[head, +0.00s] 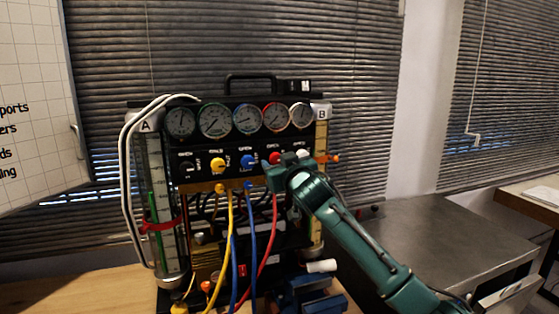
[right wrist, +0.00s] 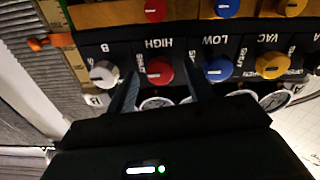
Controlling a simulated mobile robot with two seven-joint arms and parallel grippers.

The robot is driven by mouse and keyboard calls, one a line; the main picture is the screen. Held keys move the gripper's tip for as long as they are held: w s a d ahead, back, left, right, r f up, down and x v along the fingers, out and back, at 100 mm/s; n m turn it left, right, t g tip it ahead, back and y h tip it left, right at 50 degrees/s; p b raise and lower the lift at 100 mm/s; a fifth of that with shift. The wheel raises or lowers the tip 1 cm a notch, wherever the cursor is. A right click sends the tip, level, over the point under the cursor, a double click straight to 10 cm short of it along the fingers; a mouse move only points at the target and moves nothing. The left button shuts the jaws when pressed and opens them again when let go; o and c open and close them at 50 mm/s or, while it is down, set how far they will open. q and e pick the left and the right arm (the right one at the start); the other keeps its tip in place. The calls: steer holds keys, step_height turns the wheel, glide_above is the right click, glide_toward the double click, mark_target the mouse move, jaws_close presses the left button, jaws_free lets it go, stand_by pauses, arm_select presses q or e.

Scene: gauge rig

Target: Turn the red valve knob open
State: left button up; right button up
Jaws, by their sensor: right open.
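The red valve knob (head: 275,158) is on the black panel of the gauge rig, below the red-rimmed gauge, between the blue knob (head: 249,161) and the white knob. In the right wrist view, which is upside down, the red knob (right wrist: 159,70) sits under the word HIGH. My right gripper (head: 276,178) is in front of the panel by the red knob, and its arm comes in from the lower right. Its two fingers (right wrist: 160,75) are open, one on each side of the red knob. I cannot tell whether they touch it. My left gripper is not in view.
The white knob (right wrist: 104,73) and blue knob (right wrist: 219,68) flank the fingers closely. A yellow knob (head: 217,165) is further left. Yellow, blue and red hoses hang below the panel. A blue clamp-like object (head: 308,297) stands in front. A metal table (head: 425,240) is at right.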

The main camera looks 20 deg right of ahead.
steer(key=shift+w, duration=0.15)
steer(key=c, duration=1)
steer(key=shift+o, duration=0.2)
